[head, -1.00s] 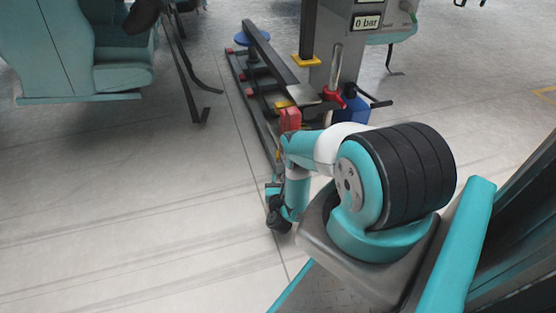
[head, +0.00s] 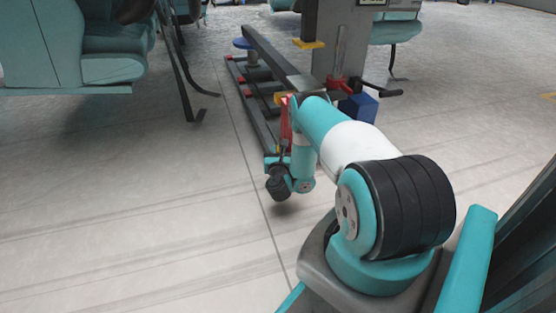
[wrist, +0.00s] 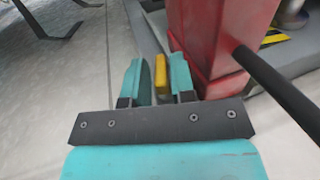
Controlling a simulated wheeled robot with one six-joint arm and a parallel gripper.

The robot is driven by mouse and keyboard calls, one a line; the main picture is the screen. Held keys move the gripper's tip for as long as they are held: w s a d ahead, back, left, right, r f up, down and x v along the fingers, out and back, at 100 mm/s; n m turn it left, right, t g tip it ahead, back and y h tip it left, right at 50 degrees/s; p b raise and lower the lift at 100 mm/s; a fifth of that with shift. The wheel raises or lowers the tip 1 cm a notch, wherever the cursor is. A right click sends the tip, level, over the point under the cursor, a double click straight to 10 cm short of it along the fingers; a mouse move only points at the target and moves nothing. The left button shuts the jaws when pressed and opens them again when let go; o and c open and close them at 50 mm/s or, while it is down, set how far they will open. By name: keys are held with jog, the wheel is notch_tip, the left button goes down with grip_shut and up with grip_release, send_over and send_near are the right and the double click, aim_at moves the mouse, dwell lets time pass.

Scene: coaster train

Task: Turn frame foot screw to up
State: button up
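My gripper (wrist: 157,61) shows in the wrist view with two teal fingers apart. A small yellow piece (wrist: 160,72) appears between them, closer to the right finger; I cannot tell whether it is in the gap or beyond, or whether it is the foot screw. A red post (wrist: 208,45) stands just right of the fingers, with a dark rod (wrist: 275,80) in front of it. In the head view, my wrist is low at the near end of the dark frame (head: 270,50), beside a red upright part (head: 286,118). My arm hides part of that end, and the fingers are not clear.
A grey column (head: 345,50) with a red lever and a blue block (head: 359,107) stands right of the frame. A teal seat (head: 108,68) and dark bent bars (head: 178,70) are at the left. The floor left of the frame is open.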

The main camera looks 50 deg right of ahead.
jog(key=shift+w+d+b, duration=0.2)
jog(key=shift+d+b, duration=0.05)
jog(key=shift+b, duration=0.25)
jog(key=shift+r, duration=0.1)
